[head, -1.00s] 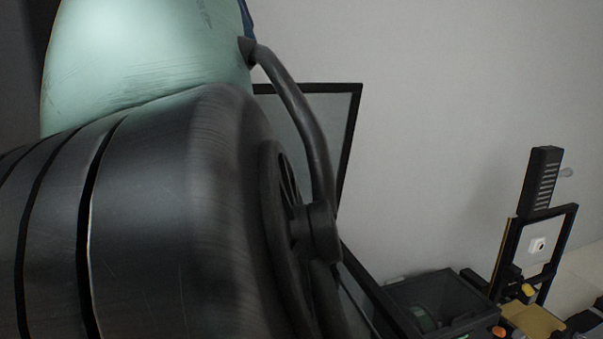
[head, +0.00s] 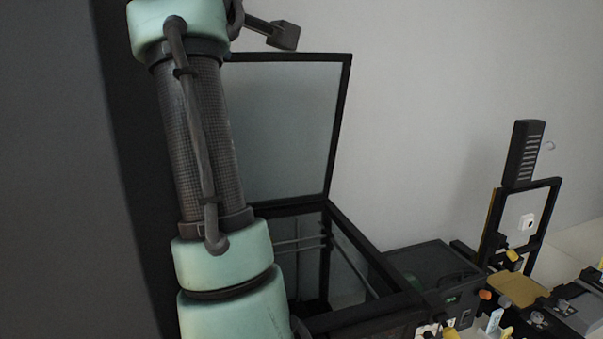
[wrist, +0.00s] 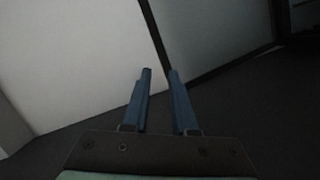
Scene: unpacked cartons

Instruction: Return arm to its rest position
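My gripper (wrist: 160,72) shows in the wrist view as two blue fingers. They stand apart with an empty gap between them, so it is open and holds nothing. Beyond the fingers are a pale wall and a dark panel edge. In the head view my mint-green and dark grey arm stands upright left of centre. The gripper's fingers cannot be made out in the head view.
A black-framed machine with a raised glass lid (head: 280,125) stands close behind and right of my arm. A dark box (head: 435,270) and a black upright device (head: 523,150) are further right. Small items crowd the lower right corner. The pale wall is clear.

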